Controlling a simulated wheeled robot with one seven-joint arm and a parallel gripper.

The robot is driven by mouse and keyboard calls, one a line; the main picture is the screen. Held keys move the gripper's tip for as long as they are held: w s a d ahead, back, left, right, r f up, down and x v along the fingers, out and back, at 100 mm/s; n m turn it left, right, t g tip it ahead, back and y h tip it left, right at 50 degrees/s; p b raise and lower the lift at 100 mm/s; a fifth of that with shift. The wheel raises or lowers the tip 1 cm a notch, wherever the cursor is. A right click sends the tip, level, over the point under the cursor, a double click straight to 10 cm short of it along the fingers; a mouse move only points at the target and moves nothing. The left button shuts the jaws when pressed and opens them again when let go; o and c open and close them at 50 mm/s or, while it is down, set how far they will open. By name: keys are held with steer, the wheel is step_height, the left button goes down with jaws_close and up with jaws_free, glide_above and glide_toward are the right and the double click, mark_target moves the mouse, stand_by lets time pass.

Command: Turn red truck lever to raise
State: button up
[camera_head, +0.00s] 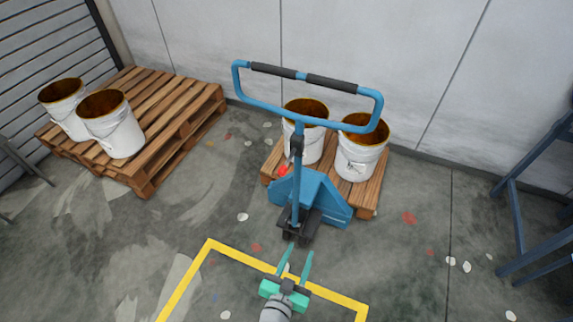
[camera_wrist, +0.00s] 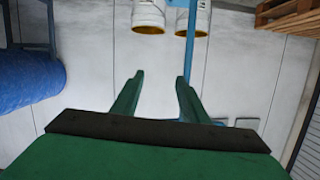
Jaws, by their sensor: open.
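A blue pallet truck (camera_head: 325,203) stands in the middle of the head view, with a tall loop handle (camera_head: 238,85) that has dark grips. A small red lever (camera_head: 283,171) shows low on the left of its mast. My gripper (camera_head: 295,251) is open and empty, in front of the truck and below the red lever in the picture, apart from it. In the wrist view the two green fingers (camera_wrist: 157,80) are spread with nothing between them. A blue bar of the truck (camera_wrist: 190,45) shows there beyond the right finger; the red lever cannot be made out in that view.
The truck stands at a wooden pallet (camera_head: 367,197) bearing two white buckets (camera_head: 305,142). Another pallet (camera_head: 170,105) with two buckets (camera_head: 118,137) is at the left. A blue frame (camera_head: 517,215) stands at the right. Yellow lines (camera_head: 200,262) mark the floor, which is mostly clear in front.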

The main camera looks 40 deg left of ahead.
steer(key=w+a+r+t, duration=0.1)
steer(key=w+a+r, duration=0.45)
steer(key=a, duration=0.35)
steer(key=m+t, duration=0.2)
glide_toward(286, 163)
steer(key=x, duration=1)
steer(key=shift+d+f, duration=0.1)
steer(key=shift+f, duration=0.25)
steer(key=shift+s, duration=0.1)
steer(key=shift+c, duration=0.6)
jaws_close()
